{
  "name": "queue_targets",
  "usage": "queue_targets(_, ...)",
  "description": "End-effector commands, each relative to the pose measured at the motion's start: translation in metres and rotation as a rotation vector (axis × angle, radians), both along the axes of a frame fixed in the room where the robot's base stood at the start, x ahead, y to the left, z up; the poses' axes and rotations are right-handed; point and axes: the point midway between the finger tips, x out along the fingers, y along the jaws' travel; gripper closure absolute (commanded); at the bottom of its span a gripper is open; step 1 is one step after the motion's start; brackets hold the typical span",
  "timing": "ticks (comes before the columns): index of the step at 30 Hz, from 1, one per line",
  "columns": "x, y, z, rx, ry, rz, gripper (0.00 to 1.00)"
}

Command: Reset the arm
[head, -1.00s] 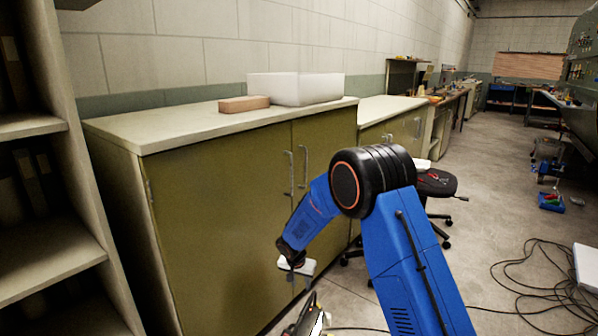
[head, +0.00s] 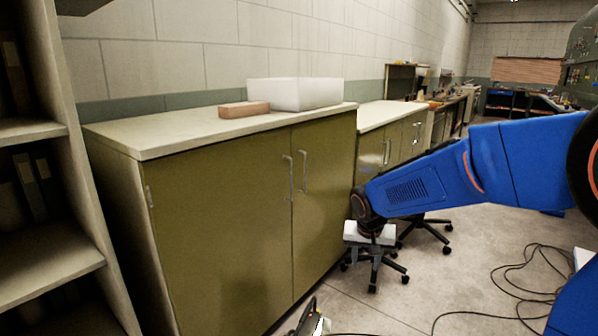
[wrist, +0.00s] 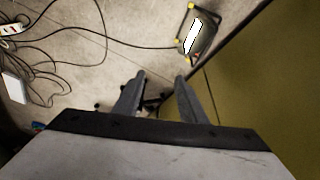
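My blue arm reaches in from the right in the head view. My gripper (head: 376,250) hangs pointing down at its end, in front of the right edge of the olive cabinet (head: 225,215). In the wrist view my gripper (wrist: 158,88) has its two grey fingers apart, with nothing between them but the view of the floor and part of a dark chair base beyond. The cabinet door also shows along the right of the wrist view (wrist: 265,85).
A white bin (head: 310,94) and a tan brick-like block (head: 244,109) stand on the cabinet top. A wheeled chair (head: 425,228) is behind my gripper. Black cables (head: 520,285) lie on the floor at right. A yellow-cornered lamp (wrist: 198,34) stands by the cabinet. Open shelves (head: 40,200) are at left.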

Motion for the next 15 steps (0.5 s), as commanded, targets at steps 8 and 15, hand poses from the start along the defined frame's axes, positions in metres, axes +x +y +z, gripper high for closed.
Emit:
queue_targets(8, -0.072, -0.039, 0.042, 0.002, -0.015, 0.04, 0.62)
queue_targets(15, -0.137, -0.065, 0.063, 0.003, -0.03, 0.082, 0.62)
